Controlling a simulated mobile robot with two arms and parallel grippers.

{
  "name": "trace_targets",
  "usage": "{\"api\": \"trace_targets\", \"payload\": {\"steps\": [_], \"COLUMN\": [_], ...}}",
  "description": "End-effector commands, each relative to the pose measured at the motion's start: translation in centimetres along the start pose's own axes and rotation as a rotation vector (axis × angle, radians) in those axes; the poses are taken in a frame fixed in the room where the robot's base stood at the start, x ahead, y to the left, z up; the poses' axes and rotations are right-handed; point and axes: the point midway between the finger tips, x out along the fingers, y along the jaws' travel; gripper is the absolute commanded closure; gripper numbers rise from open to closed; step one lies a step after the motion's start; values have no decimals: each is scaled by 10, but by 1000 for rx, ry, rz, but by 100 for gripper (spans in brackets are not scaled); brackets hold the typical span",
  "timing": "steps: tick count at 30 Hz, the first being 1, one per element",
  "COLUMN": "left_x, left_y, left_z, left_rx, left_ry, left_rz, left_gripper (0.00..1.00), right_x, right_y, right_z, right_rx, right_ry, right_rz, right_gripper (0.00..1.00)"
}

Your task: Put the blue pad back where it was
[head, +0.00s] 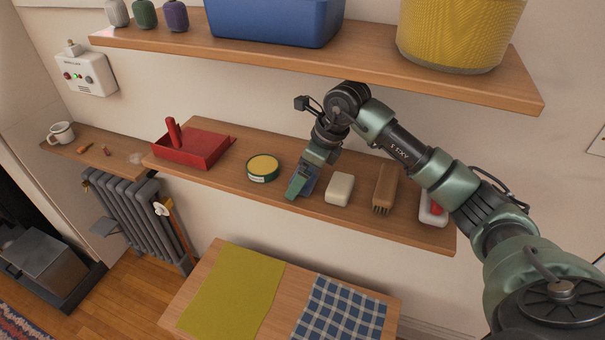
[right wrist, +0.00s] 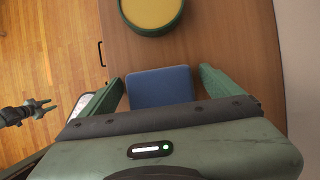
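The blue pad (right wrist: 160,87) lies between the two fingers of my right gripper (right wrist: 163,85) in the right wrist view, with a narrow gap to each finger. In the head view my right gripper (head: 298,190) points down at the middle shelf (head: 225,185); a bit of the blue pad (head: 309,184) shows beside the fingers, mostly hidden. The pad appears to rest on the shelf, between a round yellow tin (head: 263,167) and a white soap-like block (head: 340,189). My left gripper (right wrist: 44,106) shows small at the left of the right wrist view, fingers apart and empty.
On the same shelf are a red dustpan (head: 190,150), a brown brush (head: 384,187) and a white-and-red item (head: 433,211). The upper shelf (head: 350,72) overhangs with a blue bin and yellow basket. Below, a table (head: 283,285) holds yellow and checked cloths.

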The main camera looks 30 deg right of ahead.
Motion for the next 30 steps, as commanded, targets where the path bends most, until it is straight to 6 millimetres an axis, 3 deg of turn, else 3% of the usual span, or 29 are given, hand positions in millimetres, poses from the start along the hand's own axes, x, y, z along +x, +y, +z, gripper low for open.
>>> {"api": "trace_targets", "payload": {"steps": [10, 15, 24, 30], "left_x": [-2, 10, 45, 58], "left_y": [1, 1, 2, 2], "left_z": [0, 2, 6, 8], "left_rx": [0, 0, 0, 0], "left_ry": [-1, -2, -3, -3], "left_rz": [1, 1, 2, 2], "left_gripper": [64, 64, 64, 64], "right_x": [-6, -33, -56, -71], "right_y": [0, -1, -1, 0], "right_z": [1, 1, -72, -101], "right_rx": [0, -2, 3, 3], "right_ry": [0, -3, 5, 4], "right_rz": [-1, -4, -4, -1], "right_gripper": [6, 6, 6, 6]}}
